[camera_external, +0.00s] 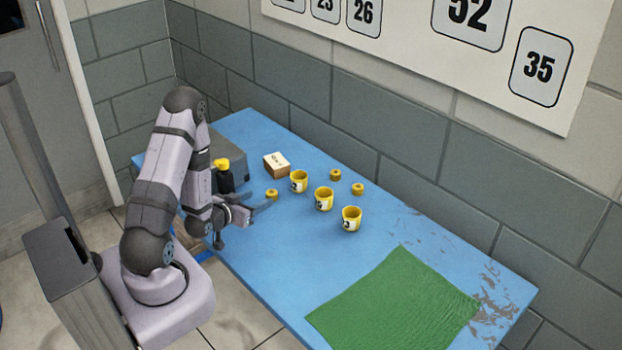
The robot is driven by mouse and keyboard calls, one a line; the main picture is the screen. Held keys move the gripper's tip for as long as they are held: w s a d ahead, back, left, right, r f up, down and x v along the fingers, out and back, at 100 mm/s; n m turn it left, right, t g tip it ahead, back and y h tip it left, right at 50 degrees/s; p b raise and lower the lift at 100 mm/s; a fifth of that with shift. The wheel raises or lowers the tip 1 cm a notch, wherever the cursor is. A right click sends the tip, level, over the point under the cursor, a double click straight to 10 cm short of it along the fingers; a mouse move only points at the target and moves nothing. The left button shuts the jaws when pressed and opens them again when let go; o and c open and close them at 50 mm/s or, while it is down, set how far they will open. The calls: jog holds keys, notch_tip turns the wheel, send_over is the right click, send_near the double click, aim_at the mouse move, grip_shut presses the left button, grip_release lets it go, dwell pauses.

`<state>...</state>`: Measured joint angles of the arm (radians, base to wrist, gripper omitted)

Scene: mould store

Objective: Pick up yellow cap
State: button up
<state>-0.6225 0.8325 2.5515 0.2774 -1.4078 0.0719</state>
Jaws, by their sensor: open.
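Small round yellow caps lie on the blue table. One cap (272,194) is at the left, close to my gripper. A second cap (335,174) and a third cap (358,188) lie farther back to the right, near the wall. My gripper (260,206) is open and low over the table's left part, just in front of the left cap and apart from it as far as I can tell. My arm hides part of the table's left end.
Three yellow cups (299,181) with dark and white markings stand in a diagonal row. A small cardboard box (277,164) and a grey box (232,166) are at the back left. A green cloth (395,305) covers the front right. The blue table (275,260) is clear left of the cloth.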

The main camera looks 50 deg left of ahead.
aim_at(269, 195)
jog(key=b, duration=0.1)
jog(key=w+f+b, duration=0.1)
jog(key=b, duration=0.1)
jog(key=shift+w+a+b, duration=0.1)
jog(key=shift+a+b, duration=0.15)
jog(key=shift+b, duration=0.05)
jog(key=shift+w+b, duration=0.25)
jog(key=shift+b, duration=0.45)
jog(key=shift+w+a+r, duration=0.1)
jog(key=shift+p+x, duration=0.75)
jog(key=shift+x, duration=1.85)
jog(key=c, duration=1.1)
